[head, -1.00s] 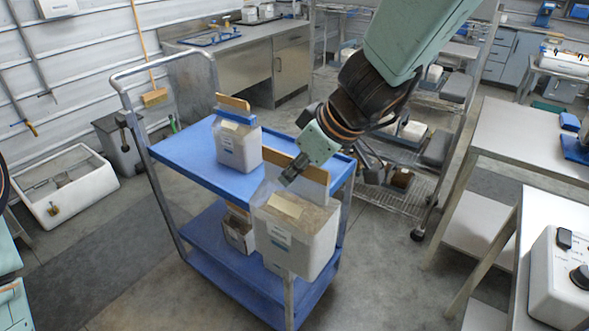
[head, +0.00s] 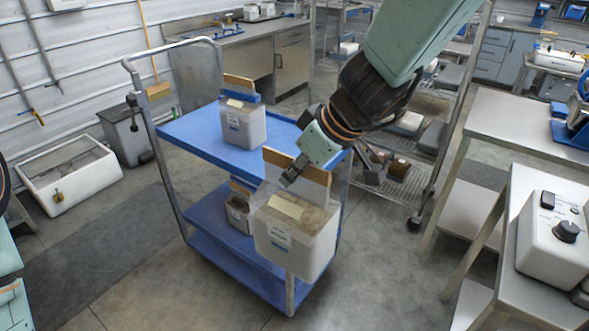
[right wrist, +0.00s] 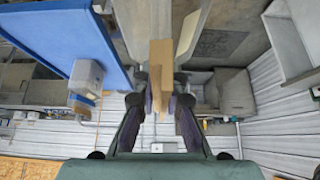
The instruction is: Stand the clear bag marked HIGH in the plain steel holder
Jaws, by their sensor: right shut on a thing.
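My right gripper (head: 291,178) is shut on the wooden top strip (head: 312,173) of a clear bag (head: 298,238). The bag hangs upright in front of the blue cart, with a pale filling and a label too small to read. In the right wrist view the strip (right wrist: 160,78) stands between the two fingers. A similar bag (head: 243,128) with a wooden strip and a blue band stands on the cart's top shelf. Another (head: 238,212) is on the lower shelf, partly hidden by the held bag. I cannot make out a plain steel holder. My left gripper is out of view.
The blue cart (head: 188,138) stands just behind the held bag. Steel tables (head: 520,127) are at the right, one bearing a white device with a knob (head: 553,235). A wire rack (head: 380,190) stands behind my right arm. A white bin (head: 70,185) sits at the left.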

